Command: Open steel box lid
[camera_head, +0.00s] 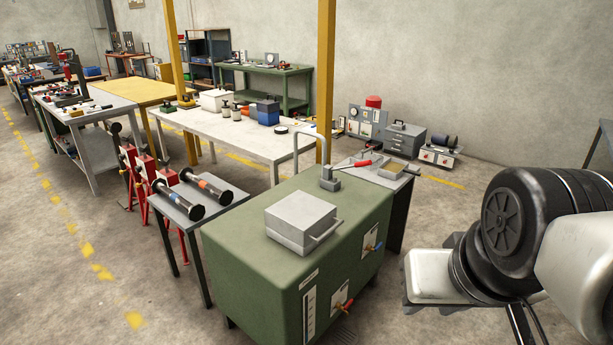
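The steel box (301,222) is a light grey metal box on top of a green cabinet (240,258). Its flat lid (300,209) lies shut on it. A bar handle (327,232) sticks out at the box's front right side. My arm fills the lower right of the head view, to the right of the cabinet and apart from the box. I cannot make out my gripper or its fingers there.
A grey bent pipe (311,140) rises at the cabinet's back, with a red-handled tool (357,163) beside it. A small table with spools (180,200) stands left. Floor at the lower left is clear.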

